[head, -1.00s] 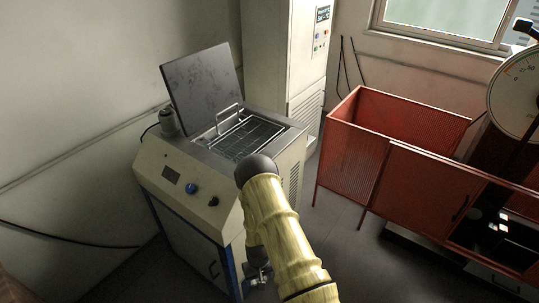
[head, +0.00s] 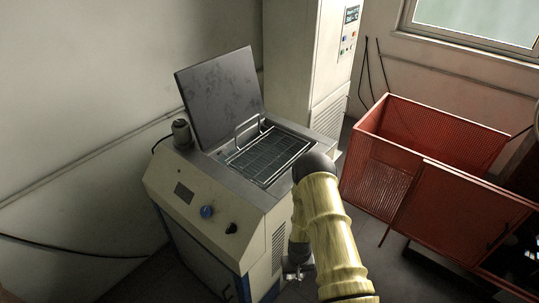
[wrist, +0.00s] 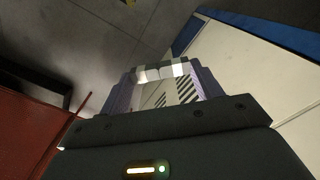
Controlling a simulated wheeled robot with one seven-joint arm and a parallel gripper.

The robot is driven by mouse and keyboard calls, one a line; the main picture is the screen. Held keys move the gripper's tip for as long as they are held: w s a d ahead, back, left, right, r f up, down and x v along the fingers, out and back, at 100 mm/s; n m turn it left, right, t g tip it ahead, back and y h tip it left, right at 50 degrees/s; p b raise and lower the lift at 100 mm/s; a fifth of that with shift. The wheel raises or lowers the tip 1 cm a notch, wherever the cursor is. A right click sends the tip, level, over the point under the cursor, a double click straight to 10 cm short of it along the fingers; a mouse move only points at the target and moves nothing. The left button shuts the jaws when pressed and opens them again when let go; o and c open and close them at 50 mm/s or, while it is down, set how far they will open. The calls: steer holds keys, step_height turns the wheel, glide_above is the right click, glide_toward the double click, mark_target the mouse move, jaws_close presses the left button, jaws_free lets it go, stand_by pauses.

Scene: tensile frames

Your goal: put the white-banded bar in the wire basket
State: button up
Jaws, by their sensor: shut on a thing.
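The wire basket (head: 268,158) sits in the top opening of the cream machine, with its looped handle (head: 248,130) standing at the left side. My gripper (wrist: 163,82) is shut on the white-banded bar (wrist: 160,71), a short bar with dark and pale bands lying across the fingertips in the wrist view. In the head view my gripper (head: 298,270) hangs low beside the machine's right front side, below the basket's level. There the bar cannot be made out, and my yellow arm covers part of the machine's right side.
The cream machine (head: 180,222) has a raised dark lid (head: 222,95) behind the basket. A grey canister (head: 182,133) stands on its left rear corner. A tall cabinet (head: 300,60) stands behind. Red mesh guards (head: 420,150) stand at right, with bare floor between.

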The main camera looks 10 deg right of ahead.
steer(key=shift+s+d+r, duration=0.2)
steer(key=shift+s+r, duration=0.05)
steer(key=shift+s, duration=0.1)
step_height(320, 180, up, 3)
steer(key=p, duration=0.3)
steer(key=shift+f, duration=0.45)
steer(key=shift+w, duration=0.15)
